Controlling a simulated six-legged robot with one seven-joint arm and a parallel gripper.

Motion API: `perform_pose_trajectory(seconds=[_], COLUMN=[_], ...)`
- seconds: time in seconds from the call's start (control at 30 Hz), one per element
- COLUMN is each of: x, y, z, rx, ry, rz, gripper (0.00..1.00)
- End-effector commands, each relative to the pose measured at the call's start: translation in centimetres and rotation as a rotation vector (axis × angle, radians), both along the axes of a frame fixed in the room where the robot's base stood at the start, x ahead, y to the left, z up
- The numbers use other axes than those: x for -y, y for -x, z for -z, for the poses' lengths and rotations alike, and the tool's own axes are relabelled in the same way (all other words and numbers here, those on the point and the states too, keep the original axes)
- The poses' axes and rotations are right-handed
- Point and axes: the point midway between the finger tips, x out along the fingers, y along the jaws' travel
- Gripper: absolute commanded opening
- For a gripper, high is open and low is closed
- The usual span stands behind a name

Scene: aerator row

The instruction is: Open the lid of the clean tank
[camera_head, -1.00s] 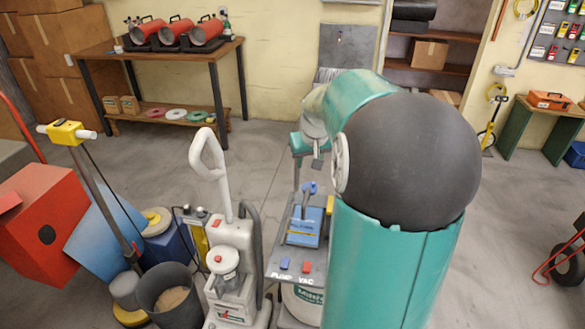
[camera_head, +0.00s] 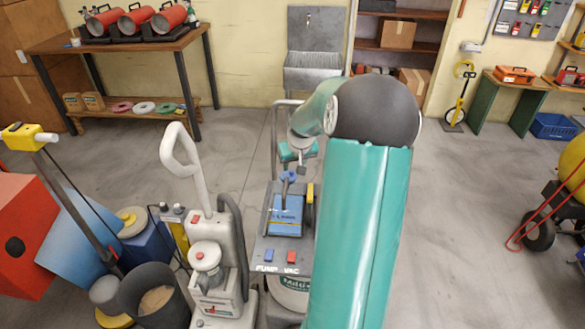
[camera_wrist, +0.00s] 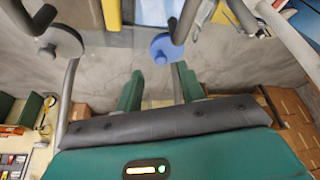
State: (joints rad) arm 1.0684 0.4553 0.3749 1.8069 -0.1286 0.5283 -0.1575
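The carpet machine with "PUMP" and "VAC" switches carries a blue tank (camera_head: 285,222) with a label I cannot read clearly. A blue round knob on a stalk (camera_head: 288,177) stands above the tank; a blue disc knob also shows in the wrist view (camera_wrist: 166,49). I cannot tell for sure which part is the clean tank's lid; it looks closed. My gripper (camera_wrist: 158,72) has its two green fingers apart with nothing between them. The blue disc shows just beyond the fingertips, with no clear contact. In the head view my gripper (camera_head: 298,160) hangs just above the blue knob.
A grey disc knob (camera_wrist: 60,43) is at the wrist view's left. A grey upright machine (camera_head: 212,265) stands close left of the tank machine, with a dark bin (camera_head: 155,298) beyond. A wall sink (camera_head: 313,75) is behind.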

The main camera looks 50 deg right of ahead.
Motion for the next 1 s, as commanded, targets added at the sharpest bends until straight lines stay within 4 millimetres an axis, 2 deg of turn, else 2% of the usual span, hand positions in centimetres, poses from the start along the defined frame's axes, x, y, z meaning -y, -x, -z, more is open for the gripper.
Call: perform_pose_trajectory(seconds=[0.03,0.2,0.53,0.57,0.7,0.77,1.0], x=[0.1,0.5,0.6,0.6,0.6,0.6,0.5], y=[-0.4,-1.2,-1.4,-1.4,-1.4,-1.4,-1.4], z=[0.9,2.6,3.1,3.1,3.1,3.0,3.0], rx=[0.0,0.0,0.0,0.0,0.0,0.001,-0.005], ry=[-0.003,-0.001,0.0,0.0,0.0,0.0,0.004], rz=[-0.001,0.0,0.0,0.0,0.0,0.0,-0.002], gripper=[0.39,0.39,0.39,0.37,0.1,0.0,0.0])
